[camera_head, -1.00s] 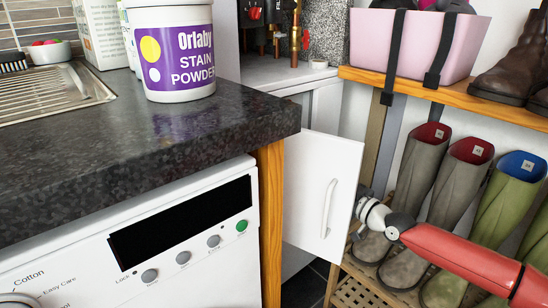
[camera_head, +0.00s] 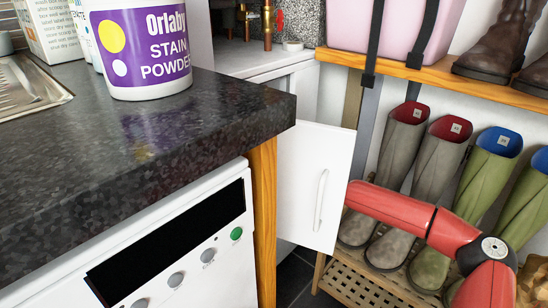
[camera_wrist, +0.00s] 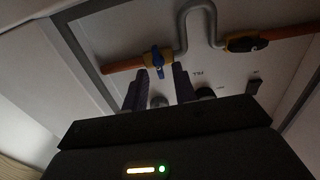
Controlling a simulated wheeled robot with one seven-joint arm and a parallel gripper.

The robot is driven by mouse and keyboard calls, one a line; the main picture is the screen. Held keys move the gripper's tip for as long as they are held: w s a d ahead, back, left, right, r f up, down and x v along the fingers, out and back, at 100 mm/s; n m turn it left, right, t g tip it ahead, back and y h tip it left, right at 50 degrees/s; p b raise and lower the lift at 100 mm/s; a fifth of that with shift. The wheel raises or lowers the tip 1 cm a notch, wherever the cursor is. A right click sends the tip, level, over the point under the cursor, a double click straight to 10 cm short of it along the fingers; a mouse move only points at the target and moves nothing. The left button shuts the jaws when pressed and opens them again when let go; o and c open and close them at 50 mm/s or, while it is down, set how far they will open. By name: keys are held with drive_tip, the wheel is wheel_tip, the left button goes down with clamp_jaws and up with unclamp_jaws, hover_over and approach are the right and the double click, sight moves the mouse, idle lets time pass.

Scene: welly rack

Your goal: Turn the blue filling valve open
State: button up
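The blue filling valve (camera_wrist: 157,60) shows in the wrist view, a blue handle on a brass body in a copper pipe (camera_wrist: 122,66). My gripper (camera_wrist: 160,76) is open, with its two dark fingers pointing up at the pipework. The valve lies ahead of the fingertips, in line with the gap between them. I cannot tell whether a finger touches it. In the head view my gripper is hidden behind the open white cabinet door (camera_head: 312,185); only my red arm shows there.
A silver looped hose (camera_wrist: 186,35) links the valve to a second brass fitting (camera_wrist: 245,43). The door and the dark worktop (camera_head: 150,150) bound the cabinet. At right are a boot rack (camera_head: 365,292) and several wellies. A stain powder tub (camera_head: 140,45) stands on the worktop.

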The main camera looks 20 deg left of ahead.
drive_tip(key=shift+c, duration=0.5)
clamp_jaws()
drive_tip(key=shift+n, duration=0.3)
drive_tip(key=n+b, duration=0.2)
drive_tip(key=n, duration=0.1)
drive_tip(key=shift+s+a+n, duration=0.15)
drive_tip(key=shift+n, duration=0.15)
drive_tip(key=n+b, duration=0.1)
drive_tip(key=n, duration=0.2)
drive_tip(key=n+b, duration=0.2)
drive_tip(key=n, duration=0.1)
drive_tip(key=n+b, duration=0.2)
drive_tip(key=n, duration=0.1)
drive_tip(key=shift+s+a+f, duration=0.15)
drive_tip(key=shift+s+f, duration=0.15)
drive_tip(key=shift+f, duration=0.05)
drive_tip(key=shift+f+n+b, duration=0.1)
drive_tip(key=shift+n+b, duration=0.45)
drive_tip(key=shift+n, duration=1.75)
